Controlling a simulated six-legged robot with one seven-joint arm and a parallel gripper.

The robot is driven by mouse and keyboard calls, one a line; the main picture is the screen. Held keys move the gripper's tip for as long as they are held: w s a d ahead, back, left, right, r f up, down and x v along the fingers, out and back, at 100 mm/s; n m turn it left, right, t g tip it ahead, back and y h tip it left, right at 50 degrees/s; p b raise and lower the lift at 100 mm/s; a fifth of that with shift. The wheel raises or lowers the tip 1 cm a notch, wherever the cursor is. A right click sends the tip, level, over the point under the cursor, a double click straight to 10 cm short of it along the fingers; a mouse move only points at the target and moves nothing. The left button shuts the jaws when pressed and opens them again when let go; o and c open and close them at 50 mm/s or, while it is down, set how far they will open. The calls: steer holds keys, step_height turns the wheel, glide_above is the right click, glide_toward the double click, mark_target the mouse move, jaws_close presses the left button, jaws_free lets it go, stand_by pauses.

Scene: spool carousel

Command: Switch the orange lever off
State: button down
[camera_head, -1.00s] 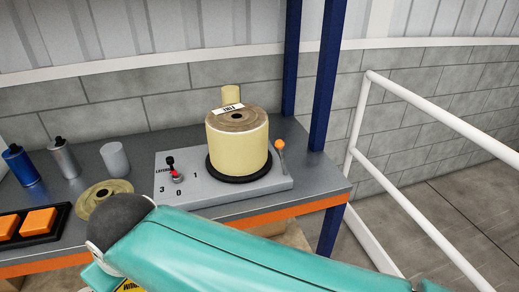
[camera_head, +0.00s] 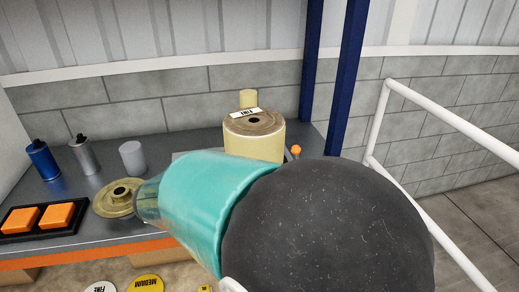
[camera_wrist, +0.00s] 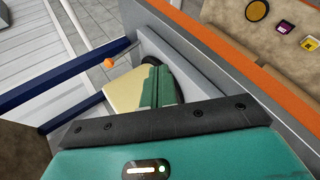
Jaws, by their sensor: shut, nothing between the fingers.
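The orange lever's round knob (camera_head: 295,150) shows at the right of the cream spool (camera_head: 262,140), just above my arm. Its lower stem is hidden in the head view. In the wrist view, the knob (camera_wrist: 109,64) lies left of my gripper's fingers, and a thin stem runs from it toward the grey base plate (camera_wrist: 185,63). My gripper (camera_wrist: 158,72) is shut and empty, its green fingers together in front of the cream spool (camera_wrist: 124,92). The fingers look apart from the knob. My arm hides the gripper in the head view.
A blue bottle (camera_head: 43,160), a silver bottle (camera_head: 84,156), a grey cup (camera_head: 132,157) and a flanged spool (camera_head: 117,198) stand on the bench at left. Orange blocks (camera_head: 40,217) sit in a black tray. Blue posts (camera_head: 347,80) and a white railing (camera_head: 455,120) stand at right.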

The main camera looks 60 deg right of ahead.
steer(key=w+d+n+h, duration=0.1)
steer(key=w+d+h, duration=0.3)
steer(key=d+h, duration=0.3)
steer(key=d, duration=0.4)
steer(key=shift+d+r, duration=0.25)
steer(key=shift+r, duration=0.05)
steer(key=s+d, duration=0.5)
steer(key=d, duration=0.7)
steer(key=shift+s, duration=0.2)
steer(key=shift+d+r, duration=0.15)
steer(key=shift+r, duration=0.05)
